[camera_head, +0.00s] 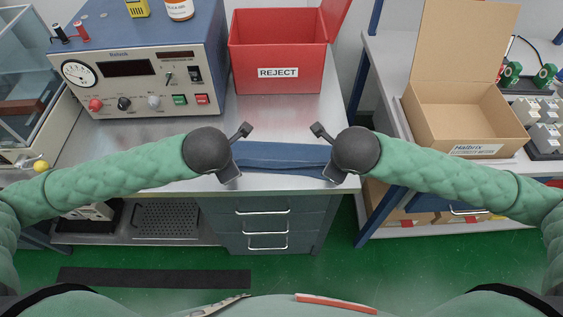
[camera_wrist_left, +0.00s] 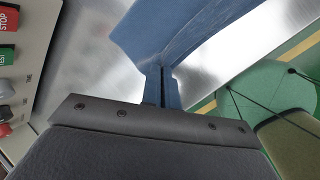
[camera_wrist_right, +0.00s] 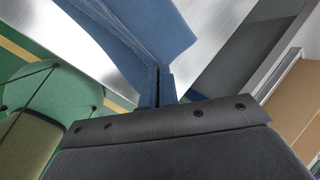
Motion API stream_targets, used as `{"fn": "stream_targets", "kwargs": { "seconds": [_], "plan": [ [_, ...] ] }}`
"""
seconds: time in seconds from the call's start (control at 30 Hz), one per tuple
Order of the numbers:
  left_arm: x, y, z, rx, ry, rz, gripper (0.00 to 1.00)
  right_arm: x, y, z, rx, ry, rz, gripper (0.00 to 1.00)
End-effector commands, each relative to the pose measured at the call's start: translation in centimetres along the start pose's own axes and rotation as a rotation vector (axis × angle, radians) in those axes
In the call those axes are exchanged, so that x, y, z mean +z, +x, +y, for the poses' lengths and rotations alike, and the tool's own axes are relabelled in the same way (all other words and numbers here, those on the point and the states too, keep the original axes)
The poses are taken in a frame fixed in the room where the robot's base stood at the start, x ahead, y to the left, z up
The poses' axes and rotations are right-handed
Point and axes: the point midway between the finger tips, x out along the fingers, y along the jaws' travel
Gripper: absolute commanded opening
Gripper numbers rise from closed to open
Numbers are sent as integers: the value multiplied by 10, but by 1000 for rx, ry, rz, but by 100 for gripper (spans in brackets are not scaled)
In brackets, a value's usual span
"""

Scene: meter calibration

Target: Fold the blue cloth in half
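The blue cloth (camera_head: 283,157) is a narrow band along the front edge of the metal bench, stretched between my two grippers, with a crease running along it. My left gripper (camera_head: 232,172) is at its left end and my right gripper (camera_head: 331,172) at its right end. In the left wrist view the cloth (camera_wrist_left: 172,32) meets the closed fingers, which are shut on its corner. In the right wrist view the cloth (camera_wrist_right: 140,35) likewise runs into the closed fingers. The cloth's end parts are hidden behind the grippers in the head view.
A red REJECT bin (camera_head: 279,50) stands behind the cloth. A blue meter-test unit (camera_head: 140,62) with knobs and buttons stands at the back left. An open cardboard box (camera_head: 465,115) is on the right bench. Bare metal bench (camera_head: 290,115) lies between bin and cloth.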

Motion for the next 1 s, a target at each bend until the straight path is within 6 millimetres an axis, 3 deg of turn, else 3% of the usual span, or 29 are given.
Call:
{"fn": "stream_targets", "kwargs": {
  "seconds": [0.47,0.67,0.7,1.0],
  "plan": [
    [-3,7,-3,33,-5,-16,0,-3,7,3,-33,5,-17,0],
    [-3,7,-3,33,-5,-17,37,-3,7,4,-32,5,-17,37],
    [-3,7,-4,32,-5,-17,40,-3,7,4,-32,5,-17,40],
    [-3,8,-5,29,-4,-17,40,-3,8,5,-29,4,-16,40]
  ]
}}
